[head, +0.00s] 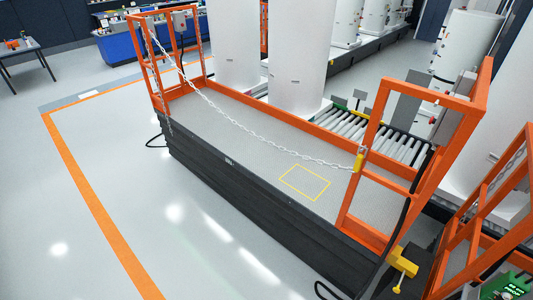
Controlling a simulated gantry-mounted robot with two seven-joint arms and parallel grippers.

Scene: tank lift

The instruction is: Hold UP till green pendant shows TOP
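A green device (514,286), which looks like the green pendant, is cut off at the bottom right corner. Its display and buttons are too small to read, so I cannot tell whether it shows TOP. The lift platform (235,120) has a grey deck with a yellow square outline and stands on a dark folded skirt (235,185). Orange end frames (375,165) stand at both ends, and a white chain (245,125) hangs along the near side. No tank stands on the deck. I make out neither of my grippers.
A roller conveyor (375,130) lies beyond the deck at the right. Large white tanks (300,55) stand behind the lift. More orange railing (485,215) rises at the lower right. A yellow bracket (402,262) sticks out at the near corner. The floor (90,200) at left is clear.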

